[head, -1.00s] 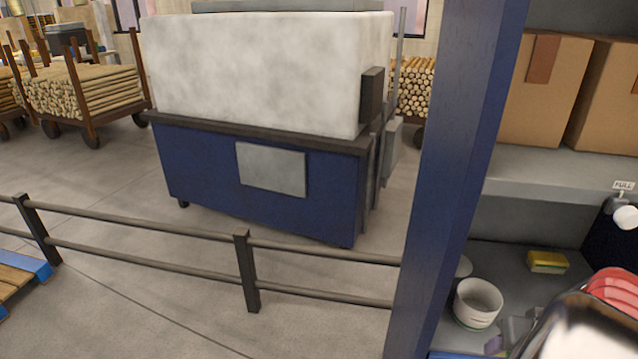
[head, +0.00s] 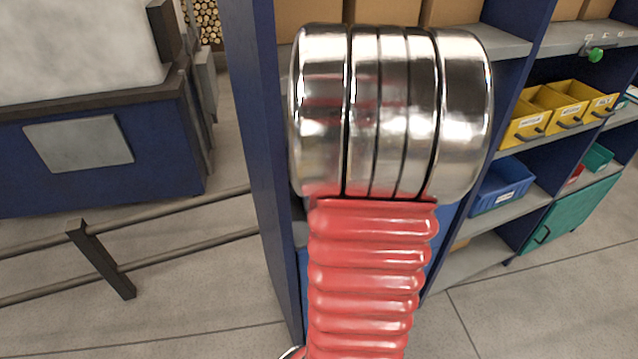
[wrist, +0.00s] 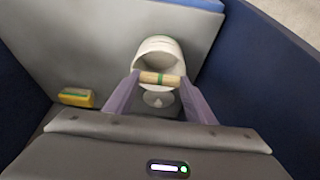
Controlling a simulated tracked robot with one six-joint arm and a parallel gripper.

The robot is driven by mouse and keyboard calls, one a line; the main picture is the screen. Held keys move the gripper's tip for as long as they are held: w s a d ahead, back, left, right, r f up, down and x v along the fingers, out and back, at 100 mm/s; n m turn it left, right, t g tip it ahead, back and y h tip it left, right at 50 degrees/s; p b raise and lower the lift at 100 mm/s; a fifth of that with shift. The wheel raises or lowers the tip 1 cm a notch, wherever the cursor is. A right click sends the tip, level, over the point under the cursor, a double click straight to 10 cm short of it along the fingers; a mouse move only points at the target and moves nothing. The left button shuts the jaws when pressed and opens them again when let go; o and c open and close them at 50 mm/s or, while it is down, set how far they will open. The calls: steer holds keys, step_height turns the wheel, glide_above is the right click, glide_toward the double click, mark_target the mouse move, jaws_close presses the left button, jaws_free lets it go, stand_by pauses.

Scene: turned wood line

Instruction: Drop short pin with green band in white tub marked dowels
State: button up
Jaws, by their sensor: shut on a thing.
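In the wrist view my gripper (wrist: 160,90) is shut on a short wooden pin with a green band (wrist: 160,79). The pin lies crosswise between the two purple-grey fingers, its green band near the middle. A white tub (wrist: 157,44) stands on the grey shelf just beyond the pin, and the pin overlaps its near part in the picture. I cannot tell how high the pin is over the tub. Any marking on the tub is not readable. In the head view my own arm hides the gripper, pin and tub.
A yellow and green block (wrist: 76,97) lies on the shelf left of the tub. Blue side walls (wrist: 262,75) bound the bay. In the head view, a blue post (head: 262,150) stands left of my arm, with yellow bins (head: 540,112) and a blue bin (head: 502,187) at the right.

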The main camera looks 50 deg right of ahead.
steer(key=shift+w+d, duration=0.25)
steer(key=shift+w, duration=0.15)
steer(key=shift+f, duration=1.8)
steer(key=shift+s+a+f, duration=0.1)
steer(key=shift+f, duration=0.55)
steer(key=o, duration=1.1)
steer(key=shift+r, duration=0.5)
steer(key=v, duration=0.6)
steer(key=s+a, duration=0.2)
steer(key=s, duration=0.1)
steer(key=s+a, duration=0.2)
steer(key=s, duration=0.1)
steer(key=s+a, duration=0.2)
steer(key=s, duration=0.2)
steer(key=shift+f, duration=0.3)
